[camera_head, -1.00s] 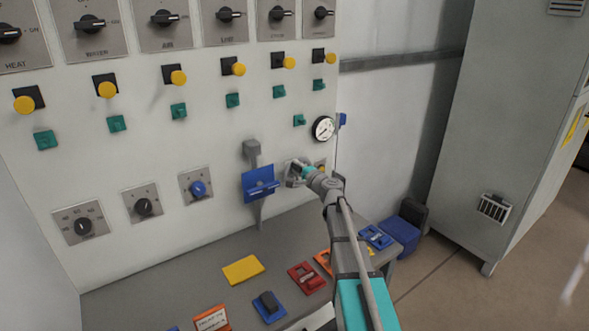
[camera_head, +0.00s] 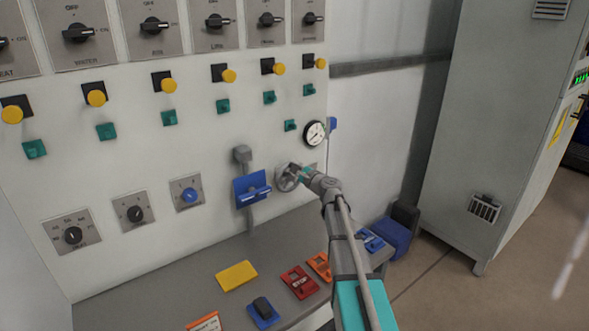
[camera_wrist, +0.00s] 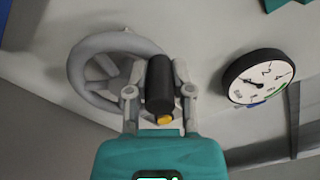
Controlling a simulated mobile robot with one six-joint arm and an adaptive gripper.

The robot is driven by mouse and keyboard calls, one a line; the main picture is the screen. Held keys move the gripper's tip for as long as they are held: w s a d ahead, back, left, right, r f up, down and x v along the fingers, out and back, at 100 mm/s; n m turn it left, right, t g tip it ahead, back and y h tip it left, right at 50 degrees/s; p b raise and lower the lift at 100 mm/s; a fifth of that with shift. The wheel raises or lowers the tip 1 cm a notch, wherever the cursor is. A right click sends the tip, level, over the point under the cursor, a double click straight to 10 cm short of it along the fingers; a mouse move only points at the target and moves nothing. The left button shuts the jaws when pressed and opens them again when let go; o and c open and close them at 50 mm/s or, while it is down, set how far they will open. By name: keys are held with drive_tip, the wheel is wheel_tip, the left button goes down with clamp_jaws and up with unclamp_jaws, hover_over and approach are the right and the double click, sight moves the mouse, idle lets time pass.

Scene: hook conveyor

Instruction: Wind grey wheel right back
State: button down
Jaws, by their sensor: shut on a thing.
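The grey wheel (camera_wrist: 88,78) is a spoked handwheel on the white panel, at the left in the wrist view. In the head view the grey wheel (camera_head: 288,178) shows right of a blue bracket, partly hidden by my arm. My gripper (camera_wrist: 160,78) is at the right side of the wheel's rim. Its fingers are closed around a dark cylinder (camera_wrist: 159,84) that looks like the wheel's handle. In the head view my gripper (camera_head: 301,174) is small, and its grip cannot be made out there.
A round pressure gauge (camera_wrist: 258,77) is close to the right of my gripper. A blue bracket (camera_head: 251,188) juts from the panel left of the wheel. Below is a grey desk (camera_head: 150,284) with a yellow plate (camera_head: 237,276) and several coloured switches. A grey cabinet (camera_head: 505,130) stands at the right.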

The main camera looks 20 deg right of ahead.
drive_tip(key=c, duration=0.5)
unclamp_jaws()
drive_tip(key=shift+s+d, duration=0.1)
drive_tip(key=shift+s, duration=0.05)
drive_tip(key=v, duration=1.1)
drive_tip(key=shift+s, duration=0.3)
drive_tip(key=shift+d, duration=0.1)
